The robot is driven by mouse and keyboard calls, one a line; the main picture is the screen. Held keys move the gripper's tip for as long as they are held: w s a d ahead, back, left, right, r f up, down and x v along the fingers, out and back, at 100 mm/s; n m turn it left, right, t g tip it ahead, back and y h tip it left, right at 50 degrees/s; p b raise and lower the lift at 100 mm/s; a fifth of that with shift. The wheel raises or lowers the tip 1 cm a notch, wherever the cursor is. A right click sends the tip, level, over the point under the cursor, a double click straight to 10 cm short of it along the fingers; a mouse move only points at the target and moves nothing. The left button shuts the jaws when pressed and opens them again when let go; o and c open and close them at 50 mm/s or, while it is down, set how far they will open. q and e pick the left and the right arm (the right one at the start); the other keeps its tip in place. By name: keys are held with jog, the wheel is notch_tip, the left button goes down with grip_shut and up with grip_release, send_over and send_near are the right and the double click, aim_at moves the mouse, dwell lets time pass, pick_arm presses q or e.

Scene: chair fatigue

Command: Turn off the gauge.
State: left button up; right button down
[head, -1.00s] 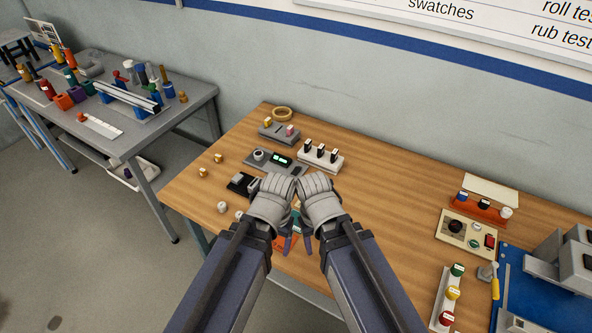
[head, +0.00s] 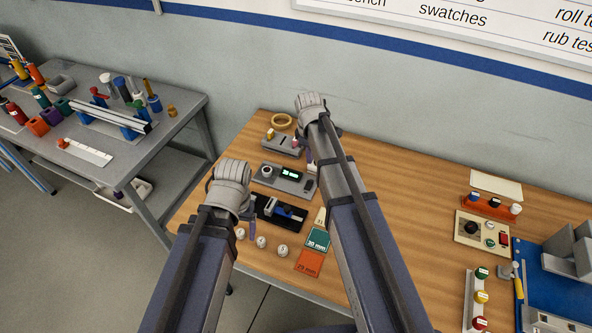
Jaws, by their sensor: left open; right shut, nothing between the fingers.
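The gauge (head: 298,179) is a flat grey box on the wooden table, with a round knob (head: 267,171) at its left and a small display (head: 291,174) lit green. A dark button area shows at its right end. My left gripper (head: 250,229) is open and in front-left of the gauge, beside a black tray (head: 262,206), apart from the gauge. My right gripper (head: 309,150) is shut and empty behind the gauge, near its far right side; its fingers are mostly hidden by my own wrist and arm.
Behind the gauge lie a grey block with small pegs (head: 284,143) and a tape ring (head: 282,121). The table's middle right is clear.

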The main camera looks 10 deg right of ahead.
aim_at(310, 183)
pick_arm(q)
jog(key=shift+w+a, duration=0.1)
jog(key=shift+a, duration=0.05)
pick_arm(e)
jog(key=shift+w, duration=0.2)
pick_arm(q)
notch_tip(310, 183, down, 14)
jog(key=b, duration=1.4)
jog(key=shift+r, duration=0.1)
pick_arm(e)
jog(key=f, duration=0.4)
jog(key=w+f, duration=0.1)
jog(key=f, duration=0.4)
jog(key=d+f, duration=0.1)
jog(key=f, duration=0.3)
jog(key=shift+w+f, duration=0.2)
jog(key=shift+f, duration=0.25)
